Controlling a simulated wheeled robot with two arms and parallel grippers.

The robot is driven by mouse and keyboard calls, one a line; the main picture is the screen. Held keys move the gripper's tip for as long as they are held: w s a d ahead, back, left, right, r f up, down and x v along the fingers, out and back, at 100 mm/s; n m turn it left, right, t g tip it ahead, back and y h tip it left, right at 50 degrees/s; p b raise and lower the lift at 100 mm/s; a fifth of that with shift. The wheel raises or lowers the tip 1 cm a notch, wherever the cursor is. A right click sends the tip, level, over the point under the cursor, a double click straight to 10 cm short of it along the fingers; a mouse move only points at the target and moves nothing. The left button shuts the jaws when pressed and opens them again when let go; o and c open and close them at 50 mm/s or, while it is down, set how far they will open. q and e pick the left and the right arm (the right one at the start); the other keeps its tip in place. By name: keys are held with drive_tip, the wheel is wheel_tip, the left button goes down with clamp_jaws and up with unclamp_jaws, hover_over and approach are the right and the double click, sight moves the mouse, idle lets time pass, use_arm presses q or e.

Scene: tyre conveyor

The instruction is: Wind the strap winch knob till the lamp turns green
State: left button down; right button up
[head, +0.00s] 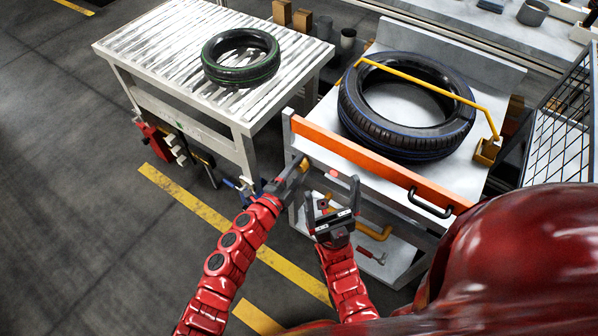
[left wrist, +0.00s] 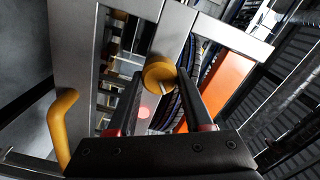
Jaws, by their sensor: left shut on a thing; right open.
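The yellow winch knob (head: 305,163) is on the front of the white bench, by the left end of an orange bar. My left gripper (head: 297,170) is shut on it. In the left wrist view the round knob (left wrist: 158,74) sits between the two dark fingertips. The lamp (head: 334,173) glows red just right of the knob; it also shows pinkish red in the left wrist view (left wrist: 143,112). A yellow strap (head: 420,84) runs across a large black tyre (head: 350,108) on the bench. My right gripper (head: 330,208) is open and empty below the lamp.
The orange bar (head: 370,165) with a black handle (head: 430,205) spans the bench front. A yellow bent pipe (head: 375,232) and a red-handled tool (head: 372,256) are lower down. A roller conveyor (head: 150,45) with a green-lined tyre (head: 240,72) stands left. The floor at left is clear.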

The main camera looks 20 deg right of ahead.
use_arm(q)
drive_tip(key=shift+f+m+b, duration=0.1)
drive_tip(key=shift+m+b, duration=0.55)
drive_tip(key=shift+m, duration=0.45)
drive_tip(key=shift+c, duration=1.5)
unclamp_jaws()
drive_tip(key=b+v, duration=0.1)
drive_tip(key=v, duration=1.6)
drive_tip(key=shift+s+a, duration=0.2)
